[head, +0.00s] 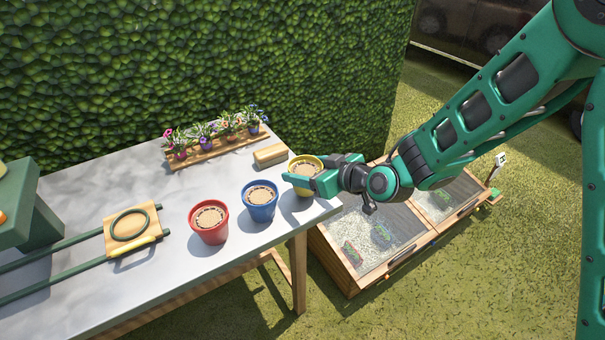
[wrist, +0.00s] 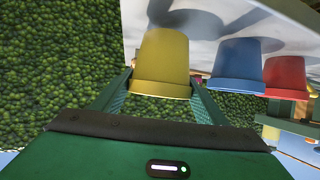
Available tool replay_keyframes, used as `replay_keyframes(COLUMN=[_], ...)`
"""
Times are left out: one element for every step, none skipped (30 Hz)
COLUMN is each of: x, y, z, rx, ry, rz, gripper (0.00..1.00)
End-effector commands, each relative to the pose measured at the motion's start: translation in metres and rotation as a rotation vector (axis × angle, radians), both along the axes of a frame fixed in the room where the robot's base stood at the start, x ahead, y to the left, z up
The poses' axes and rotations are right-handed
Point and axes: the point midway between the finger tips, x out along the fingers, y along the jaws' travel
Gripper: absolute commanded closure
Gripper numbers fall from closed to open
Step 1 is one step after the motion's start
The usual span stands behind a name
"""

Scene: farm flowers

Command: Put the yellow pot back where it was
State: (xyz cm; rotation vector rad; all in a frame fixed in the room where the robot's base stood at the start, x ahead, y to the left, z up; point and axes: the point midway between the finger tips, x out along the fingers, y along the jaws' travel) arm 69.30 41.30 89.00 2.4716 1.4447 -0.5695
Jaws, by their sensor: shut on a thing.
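The yellow pot (head: 308,163) is filled with brown soil and is at the right end of the table (head: 110,290). My gripper (head: 303,181) is shut around its side, with a finger on either side of it. In the wrist view, which looks inverted, the yellow pot (wrist: 160,62) sits between the two green fingers (wrist: 160,92). I cannot tell whether its base touches the table. The blue pot (head: 260,203) stands just left of it, and the red pot (head: 209,224) stands further left. Both also show in the wrist view, blue (wrist: 238,62) and red (wrist: 285,75).
A wooden block (head: 270,155) lies behind the yellow pot. A wooden rack (head: 215,151) of flowering plants stands at the back. A wooden board with a green ring (head: 129,225) lies left on green rails. A glass-topped wooden cold frame (head: 358,277) stands on the grass beyond the table's right edge.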

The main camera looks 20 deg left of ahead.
Motion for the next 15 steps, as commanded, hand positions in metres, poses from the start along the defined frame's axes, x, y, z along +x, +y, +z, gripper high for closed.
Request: replay_keyframes(x=[0.0, -0.001, -0.001, -0.001, 0.0, 0.0, 0.0, 0.0, 0.0, 0.0, 0.0, 0.0, 0.0, 0.0, 0.0], y=[0.0, 0.0, 0.0, 0.0, 0.0, 0.0, 0.0, 0.001, 0.0, 0.0, 0.0, 0.0, 0.0, 0.0, 0.0], z=[-0.009, -0.012, -0.016, -0.018, -0.019, -0.019, -0.019, -0.019, -0.019, -0.018, -0.018, -0.019, -0.019, -0.02, -0.021], rx=[0.0, 0.0, 0.0, -0.001, 0.0, 0.001, 0.001, 0.001, 0.001, 0.001, 0.001, 0.001, 0.001, 0.001, 0.001], ry=[0.003, 0.003, 0.003, 0.002, 0.0, -0.001, -0.002, -0.002, -0.002, -0.002, -0.002, -0.002, 0.0, 0.0, 0.0], rz=[0.001, 0.001, 0.001, 0.0, 0.001, 0.001, 0.0, 0.0, 0.0, 0.0, 0.0, 0.0, 0.0, 0.0, 0.0], gripper=[0.67, 0.67, 0.67, 0.67, 0.67, 0.67, 0.67, 0.67, 0.67, 0.67, 0.67, 0.67, 0.67, 0.67, 0.67])
